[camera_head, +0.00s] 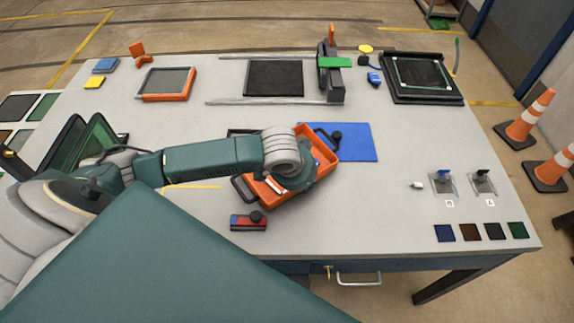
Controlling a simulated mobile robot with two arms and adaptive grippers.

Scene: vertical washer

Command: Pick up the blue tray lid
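A flat blue panel (357,143), which looks like the blue tray lid, lies on the table just right of and behind the orange tray (325,152). A black knob (336,137) shows at its left part, close to the tray's rim. My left arm reaches in from the left, and its wrist and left gripper (297,180) are over the orange tray. The wrist hides the fingers, so I cannot tell whether they are open or what they touch. The wrist also hides most of the tray's inside. My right gripper is not in view.
A red and blue block with a black knob (248,222) lies in front of the tray. An orange-framed tray (167,84), a rail fixture (330,78) and a black-framed panel (422,77) stand at the back. Small switches (443,182) are at the right. The table's right middle is mostly clear.

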